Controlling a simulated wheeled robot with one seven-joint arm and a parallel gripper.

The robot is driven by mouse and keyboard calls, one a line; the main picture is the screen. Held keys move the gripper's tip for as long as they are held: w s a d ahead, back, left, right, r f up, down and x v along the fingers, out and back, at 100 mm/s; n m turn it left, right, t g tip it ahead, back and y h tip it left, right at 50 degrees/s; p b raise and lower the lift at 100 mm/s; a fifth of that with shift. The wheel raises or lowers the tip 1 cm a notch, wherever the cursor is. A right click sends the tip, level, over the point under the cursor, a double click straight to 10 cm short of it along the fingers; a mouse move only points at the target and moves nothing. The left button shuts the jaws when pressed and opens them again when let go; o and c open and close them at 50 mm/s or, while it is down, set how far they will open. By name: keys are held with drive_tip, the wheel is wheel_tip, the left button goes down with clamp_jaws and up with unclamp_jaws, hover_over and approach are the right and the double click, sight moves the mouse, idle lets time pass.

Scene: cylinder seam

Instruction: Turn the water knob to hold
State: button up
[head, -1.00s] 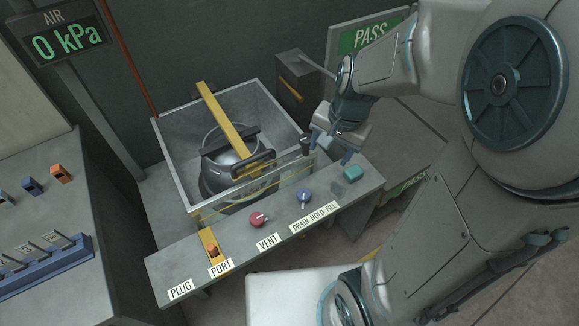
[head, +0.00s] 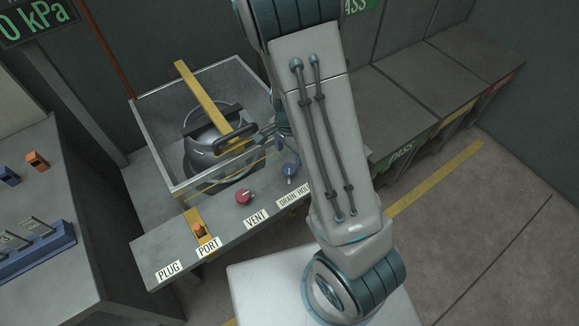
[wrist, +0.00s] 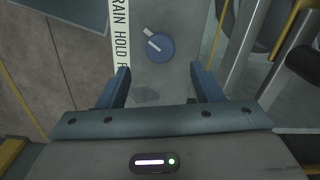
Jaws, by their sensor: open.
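The blue water knob (head: 290,171) sits on the grey panel beside the DRAIN HOLD FILL label (head: 294,197), partly covered by my arm in the head view. In the wrist view the knob (wrist: 160,48) lies just beyond my fingertips, roughly centred between them. Its white pointer slants up and left, toward the DRAIN end of the label (wrist: 121,40). My gripper (wrist: 160,76) is open and empty, with a finger either side of bare panel. In the head view the gripper is mostly hidden behind my arm.
Grey benches are at right.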

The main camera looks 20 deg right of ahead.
sight(289, 168)
wheel_tip(289, 168, down, 8)
drive_tip(key=shift+r+b, duration=0.2)
drive_tip(key=shift+b, duration=0.25)
drive_tip(key=c, duration=0.9)
